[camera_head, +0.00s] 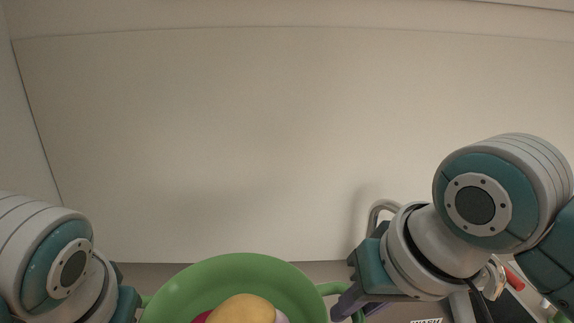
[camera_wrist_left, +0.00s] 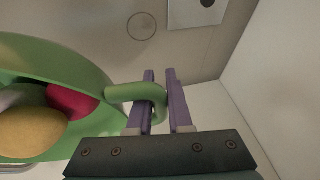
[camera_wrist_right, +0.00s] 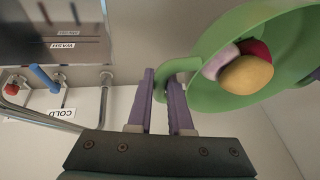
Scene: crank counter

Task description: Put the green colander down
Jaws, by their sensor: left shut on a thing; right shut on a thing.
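The green colander (camera_head: 245,268) shows at the bottom centre of the head view, its lower part cut off by the frame. A yellow thing, a dark red one and a pale pink one lie in it. My left gripper (camera_wrist_left: 160,98) is shut on one loop handle of the colander (camera_wrist_left: 75,60), as the left wrist view shows. My right gripper (camera_wrist_right: 165,95) is shut on the opposite handle of the colander (camera_wrist_right: 213,50). In the head view the right gripper's purple fingers (camera_head: 345,302) show at the handle; the left fingers are hidden.
A metal sink basin (camera_wrist_right: 60,25) with a WASH label lies at the upper left of the right wrist view. Beside it are a blue tap lever (camera_wrist_right: 44,78), a red knob (camera_wrist_right: 12,89) and a COLD label (camera_wrist_right: 54,114). A pale wall (camera_head: 230,140) stands behind.

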